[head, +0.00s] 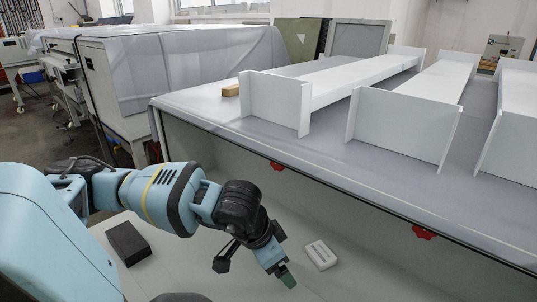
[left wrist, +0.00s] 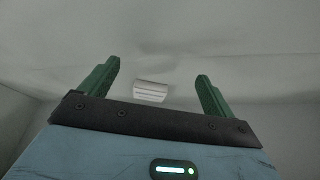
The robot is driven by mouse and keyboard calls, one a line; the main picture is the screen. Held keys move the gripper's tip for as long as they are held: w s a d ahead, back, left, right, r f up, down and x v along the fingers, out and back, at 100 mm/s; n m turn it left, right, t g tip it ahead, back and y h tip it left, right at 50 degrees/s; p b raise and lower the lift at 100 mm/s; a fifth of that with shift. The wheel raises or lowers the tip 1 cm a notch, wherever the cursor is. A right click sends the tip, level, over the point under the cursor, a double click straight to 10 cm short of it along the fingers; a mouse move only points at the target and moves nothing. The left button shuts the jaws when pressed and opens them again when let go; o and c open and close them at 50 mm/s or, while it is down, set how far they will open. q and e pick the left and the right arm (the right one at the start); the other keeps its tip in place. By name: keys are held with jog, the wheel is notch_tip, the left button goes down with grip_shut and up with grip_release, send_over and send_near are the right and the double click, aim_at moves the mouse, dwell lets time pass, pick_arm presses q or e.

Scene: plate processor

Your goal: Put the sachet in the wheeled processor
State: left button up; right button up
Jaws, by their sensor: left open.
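The sachet, a small white block-like pack with faint print (head: 320,255), lies on the pale surface below the long table. It also shows in the left wrist view (left wrist: 150,91), between and beyond the fingers. My left gripper (head: 286,279) points down just left of the sachet in the head view, apart from it. In the left wrist view its green fingers (left wrist: 157,75) are spread, with nothing between them. A boxy machine with wheels (head: 17,60) stands at the far left; I cannot tell surely that it is the wheeled processor. My right gripper is not in view.
A black block (head: 128,243) lies on the same pale surface, to the left. The grey table (head: 215,108) overhangs this space, with red knobs (head: 424,233) under its edge. White channel-shaped pieces (head: 405,122) stand on top. A sheet-covered machine (head: 200,65) is behind.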

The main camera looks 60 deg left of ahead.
pick_arm(q)
jog(key=shift+s+a, duration=0.1)
jog(key=shift+s, duration=0.65)
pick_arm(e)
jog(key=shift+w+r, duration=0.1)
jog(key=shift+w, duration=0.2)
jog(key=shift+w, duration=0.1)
pick_arm(q)
jog(key=shift+o, duration=0.3)
